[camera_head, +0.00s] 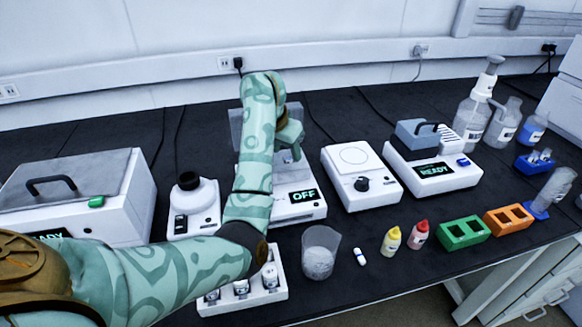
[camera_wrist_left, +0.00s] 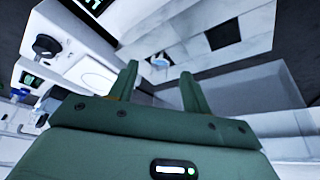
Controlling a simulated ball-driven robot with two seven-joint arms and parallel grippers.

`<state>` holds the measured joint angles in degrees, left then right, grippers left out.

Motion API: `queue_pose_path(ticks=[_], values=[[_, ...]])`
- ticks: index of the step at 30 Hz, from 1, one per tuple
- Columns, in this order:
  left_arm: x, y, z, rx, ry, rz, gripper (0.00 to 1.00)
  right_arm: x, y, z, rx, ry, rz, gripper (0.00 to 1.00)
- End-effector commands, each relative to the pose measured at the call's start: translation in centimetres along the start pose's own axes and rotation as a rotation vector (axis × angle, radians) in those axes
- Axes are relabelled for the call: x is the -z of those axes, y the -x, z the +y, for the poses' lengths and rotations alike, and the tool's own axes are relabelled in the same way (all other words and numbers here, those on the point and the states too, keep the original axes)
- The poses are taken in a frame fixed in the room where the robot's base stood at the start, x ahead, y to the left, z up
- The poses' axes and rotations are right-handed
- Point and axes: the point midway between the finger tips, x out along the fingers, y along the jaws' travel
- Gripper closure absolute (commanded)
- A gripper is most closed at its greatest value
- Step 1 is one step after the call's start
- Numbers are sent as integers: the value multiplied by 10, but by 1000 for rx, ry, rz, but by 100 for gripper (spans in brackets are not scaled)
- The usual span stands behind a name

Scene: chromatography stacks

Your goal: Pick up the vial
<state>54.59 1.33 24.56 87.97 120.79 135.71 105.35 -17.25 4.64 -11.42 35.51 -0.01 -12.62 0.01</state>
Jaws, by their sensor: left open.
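Several small clear vials with white caps, one of them at the rack's middle (camera_head: 241,288), stand in a white rack (camera_head: 215,306) at the front of the bench. My left forearm hides part of the rack. My left gripper (camera_head: 295,150) is raised over the device marked OFF, behind the rack and away from the vials. In the left wrist view its two green fingers (camera_wrist_left: 160,74) stand apart with nothing clearly held. My right gripper is not in view.
A beaker (camera_head: 319,252) stands right of the rack. Yellow (camera_head: 391,241) and red (camera_head: 419,235) dropper bottles, and green (camera_head: 463,233) and orange (camera_head: 508,219) blocks, stand farther right. The OFF device (camera_head: 294,208) and a white device with a black knob (camera_head: 361,177) stand behind.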

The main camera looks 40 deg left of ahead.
Motion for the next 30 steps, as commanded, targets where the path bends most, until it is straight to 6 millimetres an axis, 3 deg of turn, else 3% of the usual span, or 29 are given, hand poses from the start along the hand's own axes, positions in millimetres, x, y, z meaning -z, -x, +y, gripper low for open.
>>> queue_pose_path(ticks=[1, 3, 10, 15, 30], values=[[-1, -11, 0, 1, -2, -3, 51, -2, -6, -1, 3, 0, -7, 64], [0, -14, 0, 1, -1, -1, 51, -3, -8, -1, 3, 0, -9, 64], [1, -12, 0, 0, -1, 2, 51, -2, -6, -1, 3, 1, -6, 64], [1, -12, 0, 0, -1, 2, 99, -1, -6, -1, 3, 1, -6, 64], [2, -7, 0, -1, -1, 3, 100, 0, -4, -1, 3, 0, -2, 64]])
